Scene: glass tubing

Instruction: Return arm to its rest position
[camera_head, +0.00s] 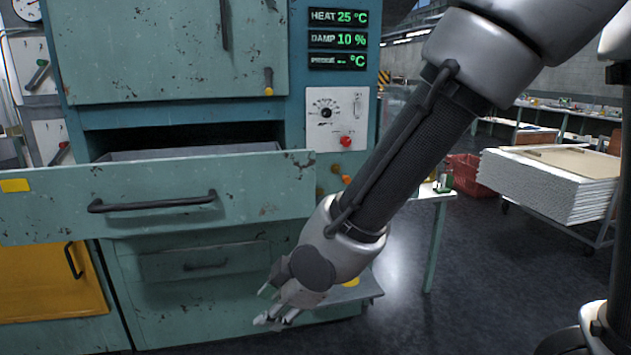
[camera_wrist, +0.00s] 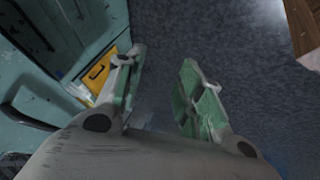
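My gripper (camera_head: 268,306) hangs low in front of the teal cabinet in the head view, to the right of the small lower drawer (camera_head: 205,264). My arm comes down to it from the upper right. In the wrist view my gripper (camera_wrist: 158,85) has its two fingers spread apart, with green inner pads and only dark floor showing between them. It holds nothing.
A wide teal drawer (camera_head: 158,190) with a black handle is pulled out, above and left of my gripper. The cabinet bears a display (camera_head: 338,40) and a dial (camera_head: 326,111). A cart with stacked sheets (camera_head: 545,182) stands right. Dark floor (camera_head: 455,280) is open between.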

